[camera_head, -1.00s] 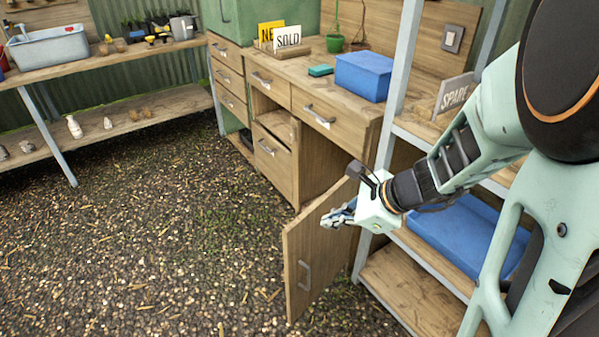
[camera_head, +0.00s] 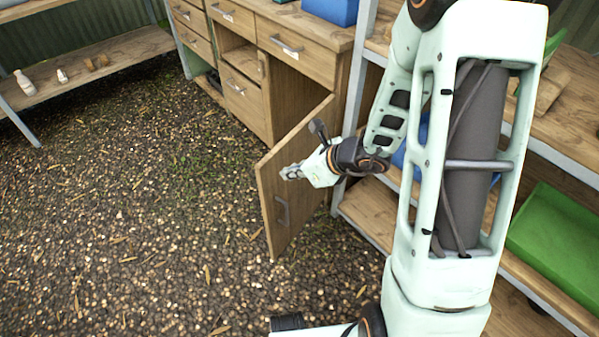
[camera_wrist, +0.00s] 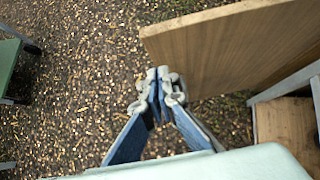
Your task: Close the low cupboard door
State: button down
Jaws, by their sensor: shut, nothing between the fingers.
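In the wrist view the door (camera_wrist: 235,50) fills the upper right. My gripper (camera_head: 288,173) is shut and empty at the door's upper part. In the wrist view its fingertips (camera_wrist: 160,75) lie close to the door's lower left edge. I cannot tell whether they touch it. The cupboard opening is partly hidden behind the door.
A metal-framed shelf rack (camera_head: 365,205) stands close to the right of the door, with a green box (camera_head: 560,240) on it. Another shelf (camera_head: 90,65) stands at the far left. The gravel floor (camera_head: 130,220) left of the door is clear.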

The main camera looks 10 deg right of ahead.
aim_at(265, 169)
jog(key=shift+w+a+f, duration=0.3)
jog(key=shift+w+a, duration=0.35)
jog(key=shift+a, duration=0.1)
jog(key=shift+w+a+f, duration=0.25)
jog(key=shift+w+a, duration=0.35)
jog(key=shift+a, duration=0.1)
jog(key=shift+w+a+f, duration=0.3)
jog(key=shift+w+a, duration=0.35)
jog(key=shift+a, duration=0.1)
